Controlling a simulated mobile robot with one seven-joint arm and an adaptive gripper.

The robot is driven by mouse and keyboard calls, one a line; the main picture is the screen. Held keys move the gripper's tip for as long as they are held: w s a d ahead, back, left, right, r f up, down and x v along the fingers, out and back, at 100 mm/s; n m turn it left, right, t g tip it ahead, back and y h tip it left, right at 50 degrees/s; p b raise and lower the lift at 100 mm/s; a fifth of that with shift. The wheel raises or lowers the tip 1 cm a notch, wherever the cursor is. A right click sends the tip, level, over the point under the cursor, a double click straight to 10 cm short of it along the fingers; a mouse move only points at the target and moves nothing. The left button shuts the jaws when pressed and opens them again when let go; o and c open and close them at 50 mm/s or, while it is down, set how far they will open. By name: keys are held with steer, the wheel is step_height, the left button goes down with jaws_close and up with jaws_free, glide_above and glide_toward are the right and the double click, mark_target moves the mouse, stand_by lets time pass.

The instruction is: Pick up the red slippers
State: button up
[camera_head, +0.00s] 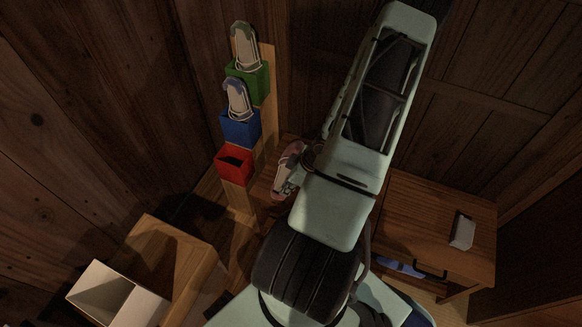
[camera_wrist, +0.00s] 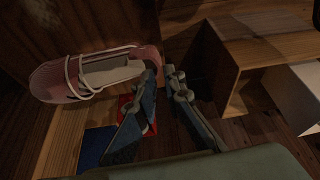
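The red slippers (camera_wrist: 85,78), pinkish red with pale straps and insole, are off the floor beside my gripper (camera_wrist: 162,75). Their near end meets the fingertips in the wrist view, and they stick out to the left. The fingers are nearly together and appear to pinch that end; the exact contact is partly hidden. In the head view the slippers (camera_head: 288,168) hang in the air left of my arm, at my gripper (camera_head: 297,178). The red holder (camera_head: 235,163) on the wooden stand looks empty, to the left of the slippers.
Blue (camera_head: 240,127) and green (camera_head: 247,82) holders above the red one each hold pale slippers. A wooden box (camera_head: 170,262) and a white open box (camera_head: 115,297) stand lower left. A wooden cabinet (camera_head: 430,215) with a white object (camera_head: 463,231) stands right. Wooden walls close the back.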

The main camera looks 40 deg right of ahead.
mark_target(277, 196)
steer(key=shift+w+b+x, duration=0.15)
steer(key=shift+b+x, duration=1.05)
steer(key=shift+x, duration=0.55)
steer(key=shift+w+b+x, duration=0.1)
steer(key=shift+b+x, duration=1.1)
steer(key=shift+x, duration=0.6)
steer(key=shift+r, duration=0.2)
jaws_close()
steer(key=shift+w+r, duration=0.1)
steer(key=shift+r, duration=0.05)
